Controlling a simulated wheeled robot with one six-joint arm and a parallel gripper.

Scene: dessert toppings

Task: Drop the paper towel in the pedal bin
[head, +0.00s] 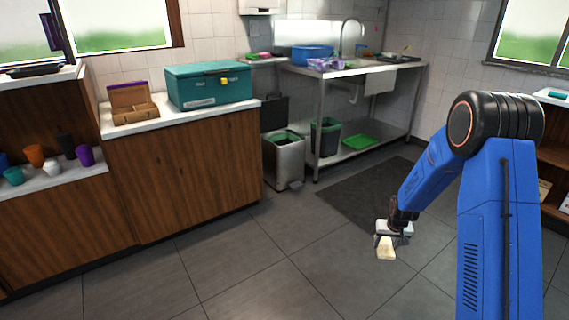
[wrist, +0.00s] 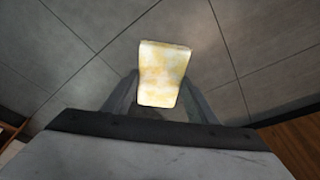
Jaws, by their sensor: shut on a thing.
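The paper towel (head: 386,253) is a small cream-yellow piece hanging below my gripper (head: 393,238) in the head view. My gripper is shut on it and holds it above the grey tiled floor. In the wrist view the paper towel (wrist: 163,73) shows pale with yellow stains, between the gripper's fingers (wrist: 158,105). The pedal bin (head: 284,158) is a grey metal box at the end of the wooden counter. Its lid (head: 288,112) is dark and stands raised, and a green rim shows at its open top. My gripper is well apart from it, nearer and to the right.
A dark mat (head: 365,195) lies on the floor between my gripper and the steel sink table (head: 375,68). A dark bin (head: 326,137) and a green tray (head: 360,142) sit on its lower shelf. The wooden counter (head: 190,175) stands left; the floor before it is clear.

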